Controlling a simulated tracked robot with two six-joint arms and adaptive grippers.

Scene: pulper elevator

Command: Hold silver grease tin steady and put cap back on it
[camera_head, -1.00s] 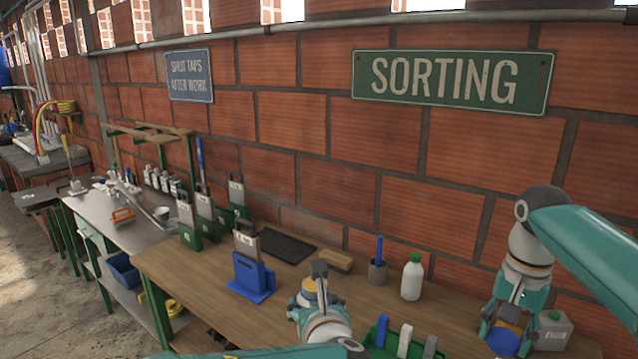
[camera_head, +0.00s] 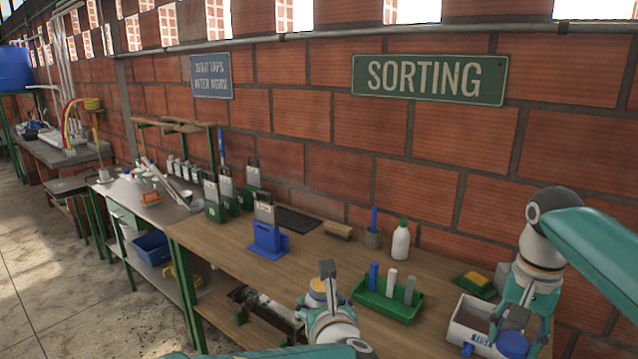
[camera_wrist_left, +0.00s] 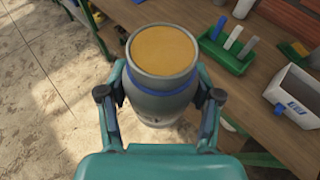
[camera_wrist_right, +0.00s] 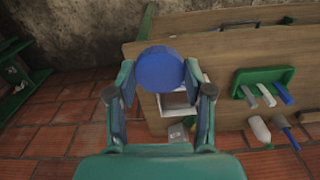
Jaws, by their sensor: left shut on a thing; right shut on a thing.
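The silver grease tin (camera_wrist_left: 163,85) is open at the top and full of yellow-brown grease, with a blue band below its rim. My left gripper (camera_wrist_left: 160,100) is shut around its sides and holds it upright near the bench's front edge. In the head view the tin (camera_head: 321,290) is partly hidden by my left gripper (camera_head: 328,300). The blue cap (camera_wrist_right: 161,68) is between the fingers of my right gripper (camera_wrist_right: 160,100), which is shut on it. In the head view the cap (camera_head: 512,345) is at lower right, well apart from the tin.
A green tray (camera_head: 372,297) with several blocks lies between my grippers. A white box (camera_head: 468,312) is below my right gripper. The bench middle (camera_head: 330,255) is clear.

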